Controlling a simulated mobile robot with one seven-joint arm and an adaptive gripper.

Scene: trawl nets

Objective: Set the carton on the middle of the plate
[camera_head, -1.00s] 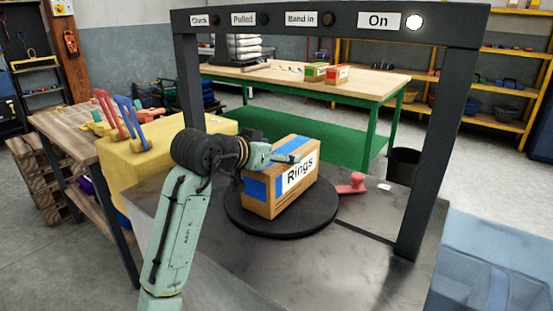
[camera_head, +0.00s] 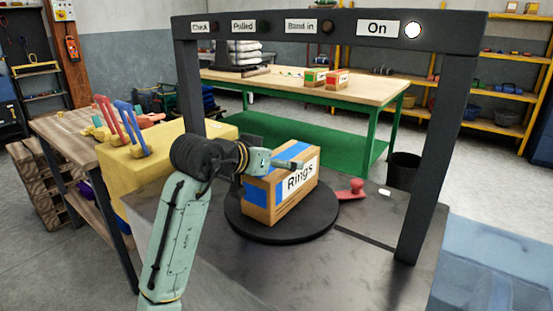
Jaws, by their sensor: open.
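The carton (camera_head: 259,200) is a brown box with blue tape and a white "Rings" label. It stands upright on the round dark plate (camera_head: 281,235), roughly over its middle. The plate sits on a grey metal table. My gripper (camera_head: 296,165) is open at the top of the carton, toward its back left edge. Whether the fingers touch the carton I cannot tell. The carton hides the back part of the plate.
A dark frame (camera_head: 462,130) with a lit "On" lamp (camera_head: 412,30) arches over the table. A red handled object (camera_head: 351,190) lies right of the plate. A yellow block (camera_head: 165,160) with red and blue tools stands at the left. The table's front right is clear.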

